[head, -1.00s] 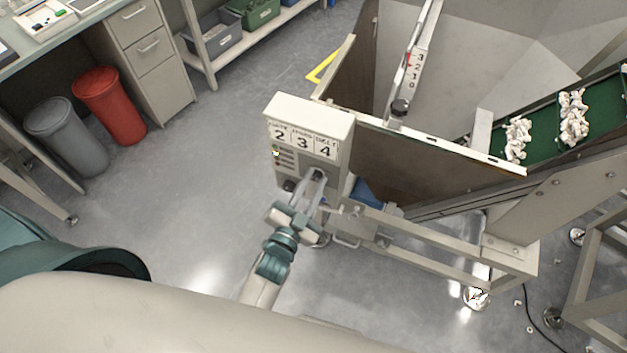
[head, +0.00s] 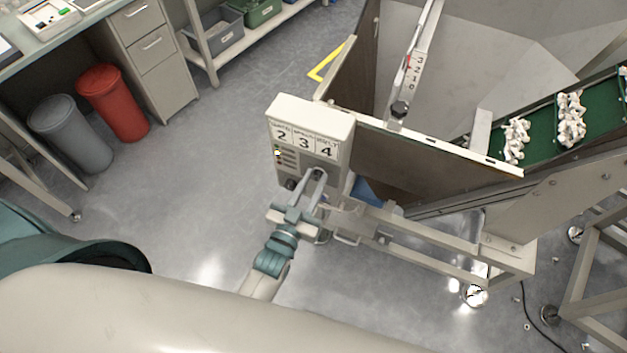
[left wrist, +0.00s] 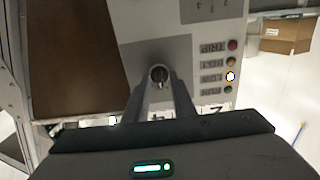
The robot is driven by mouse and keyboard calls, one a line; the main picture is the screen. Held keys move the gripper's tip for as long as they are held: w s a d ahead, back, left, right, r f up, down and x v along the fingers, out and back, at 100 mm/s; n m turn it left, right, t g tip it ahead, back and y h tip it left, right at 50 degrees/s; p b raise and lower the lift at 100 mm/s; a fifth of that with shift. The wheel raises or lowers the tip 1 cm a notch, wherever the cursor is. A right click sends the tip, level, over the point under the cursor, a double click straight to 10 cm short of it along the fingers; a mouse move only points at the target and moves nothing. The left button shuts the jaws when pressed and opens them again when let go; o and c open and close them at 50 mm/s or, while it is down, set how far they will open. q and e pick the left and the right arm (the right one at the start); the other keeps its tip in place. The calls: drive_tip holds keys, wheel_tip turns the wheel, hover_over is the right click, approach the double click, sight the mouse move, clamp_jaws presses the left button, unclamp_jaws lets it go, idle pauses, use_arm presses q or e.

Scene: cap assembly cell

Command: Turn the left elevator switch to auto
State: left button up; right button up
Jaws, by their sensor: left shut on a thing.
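The left elevator's control box (head: 310,122) is a cream box with a panel numbered 2, 3, 4 on its front, mounted at the hopper's left corner. In the left wrist view the switch (left wrist: 159,76) is a small dark round knob on a grey plate (left wrist: 153,52). My left gripper (head: 316,174) is at the lower front of the box. In the left wrist view its fingertips (left wrist: 159,82) are shut on the knob, one on each side. In the head view the fingers hide the knob. My right gripper is not in view.
Indicator lamps (left wrist: 231,62) run beside the switch, one lit bright. The hopper (head: 430,165) and its steel frame (head: 440,245) stand right of the box. A red bin (head: 113,103) and grey bin (head: 70,135) stand left. The floor between is clear.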

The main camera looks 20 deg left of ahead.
use_arm(q)
drive_tip(key=o, duration=1)
drive_tip(key=shift+s, duration=0.1)
drive_tip(key=shift+s+a+f, duration=0.1)
drive_tip(key=shift+s, duration=0.45)
drive_tip(key=shift+s+a+b, duration=0.25)
drive_tip(key=shift+s+b, duration=0.55)
drive_tip(key=shift+s, duration=1.85)
drive_tip(key=shift+s+a+b, duration=0.3)
drive_tip(key=shift+s+b, duration=0.5)
drive_tip(key=shift+s, duration=1.9)
drive_tip(key=shift+s+a+b, duration=0.25)
drive_tip(key=shift+s+b, duration=0.55)
drive_tip(key=shift+s, duration=1.85)
